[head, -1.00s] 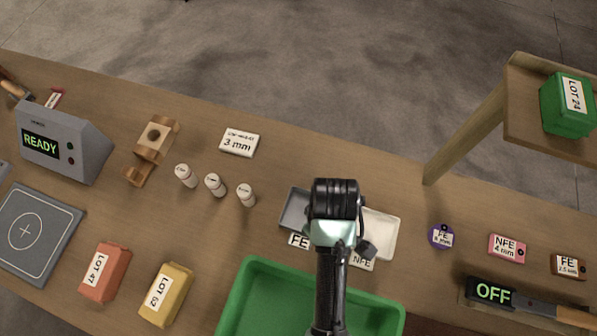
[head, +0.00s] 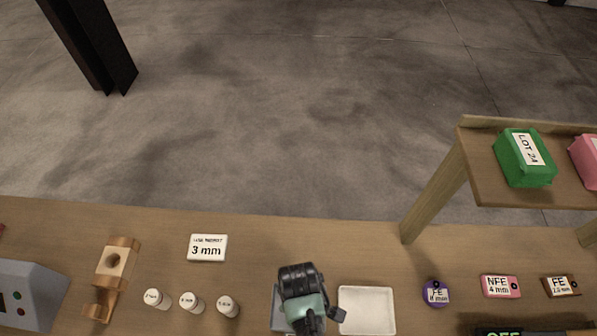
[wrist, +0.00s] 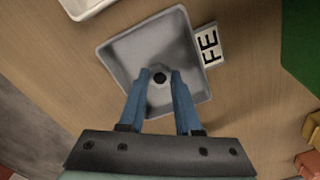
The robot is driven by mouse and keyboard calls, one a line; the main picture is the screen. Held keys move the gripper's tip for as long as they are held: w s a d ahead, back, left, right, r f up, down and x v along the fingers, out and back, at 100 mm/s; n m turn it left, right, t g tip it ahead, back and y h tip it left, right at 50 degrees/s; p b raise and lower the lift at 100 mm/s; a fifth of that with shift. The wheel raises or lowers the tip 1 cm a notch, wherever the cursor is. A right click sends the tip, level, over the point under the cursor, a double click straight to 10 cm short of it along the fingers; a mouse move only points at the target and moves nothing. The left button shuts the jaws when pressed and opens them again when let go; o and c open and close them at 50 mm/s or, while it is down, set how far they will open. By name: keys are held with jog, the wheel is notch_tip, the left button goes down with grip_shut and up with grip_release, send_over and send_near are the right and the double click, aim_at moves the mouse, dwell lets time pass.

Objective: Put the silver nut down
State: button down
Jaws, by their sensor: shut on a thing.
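My gripper (wrist: 160,76) has its blue fingers closed on a small nut (wrist: 160,79), which looks dark rather than silver in the wrist view. The nut is over the middle of the grey tray (wrist: 118,51) beside the FE label (wrist: 209,45). I cannot tell whether the nut touches the tray floor. In the head view, my wrist covers most of the grey tray (head: 277,318) and hides the fingers and the nut.
A white tray (head: 367,312) lies just right of the grey one. Several white vials (head: 192,302) and a wooden stand (head: 117,265) are to the left. A wooden shelf (head: 480,185) with a green LOT 24 box (head: 524,158) rises at the right.

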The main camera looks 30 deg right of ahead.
jog(key=shift+f, duration=0.5)
jog(key=c, duration=0.6)
grip_release()
jog(key=shift+f, duration=0.1)
notch_tip(320, 180, up, 12)
jog(key=shift+w+r, duration=0.1)
jog(key=shift+r, duration=0.1)
